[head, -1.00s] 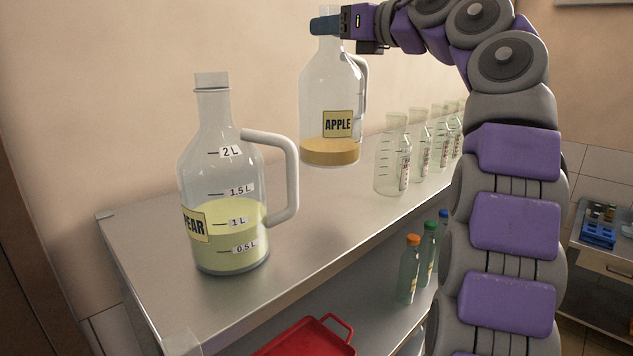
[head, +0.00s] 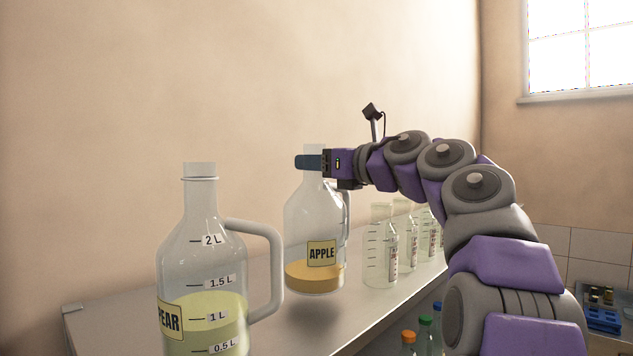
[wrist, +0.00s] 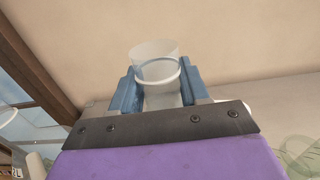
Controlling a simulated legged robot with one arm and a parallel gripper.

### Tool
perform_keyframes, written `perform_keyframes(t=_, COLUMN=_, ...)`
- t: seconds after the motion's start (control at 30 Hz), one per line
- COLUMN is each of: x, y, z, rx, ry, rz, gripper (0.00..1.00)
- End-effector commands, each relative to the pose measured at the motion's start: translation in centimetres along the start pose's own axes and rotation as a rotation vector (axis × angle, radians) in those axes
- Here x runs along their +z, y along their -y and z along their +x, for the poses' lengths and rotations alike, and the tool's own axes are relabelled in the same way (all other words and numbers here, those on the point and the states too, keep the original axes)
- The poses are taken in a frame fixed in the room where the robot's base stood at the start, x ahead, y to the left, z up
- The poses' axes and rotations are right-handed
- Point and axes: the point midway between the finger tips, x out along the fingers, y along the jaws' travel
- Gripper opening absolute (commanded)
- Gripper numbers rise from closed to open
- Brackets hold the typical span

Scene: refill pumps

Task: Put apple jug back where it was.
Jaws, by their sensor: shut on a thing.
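The apple jug (head: 315,235) is clear, with a yellow APPLE label and a little amber liquid at its bottom. My gripper (head: 309,162) is shut on its neck. The wrist view shows the jug's neck (wrist: 157,75) between the two blue fingers (wrist: 158,90). The jug hangs upright a little above the metal shelf top (head: 262,335), with a shadow beneath it. The pear jug (head: 203,270), with pale green liquid and a side handle, stands at the left front on the same top, apart from the apple jug.
Several clear graduated bottles (head: 381,245) stand in a row to the right of the apple jug. Small bottles with orange and green caps (head: 408,338) are on the lower shelf. The wall (head: 200,80) rises behind. Bare top lies between the jugs.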

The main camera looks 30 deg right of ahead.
Motion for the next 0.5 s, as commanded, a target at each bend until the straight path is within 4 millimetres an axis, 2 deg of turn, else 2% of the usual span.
perform_keyframes(t=0.23, x=-2.4, y=-0.1, z=0.0, rx=0.003, ry=0.0, rz=0.006, gripper=0.0)
perform_keyframes(t=0.5, x=-2.9, y=-0.1, z=0.0, rx=0.0, ry=0.001, rz=0.0, gripper=0.0)
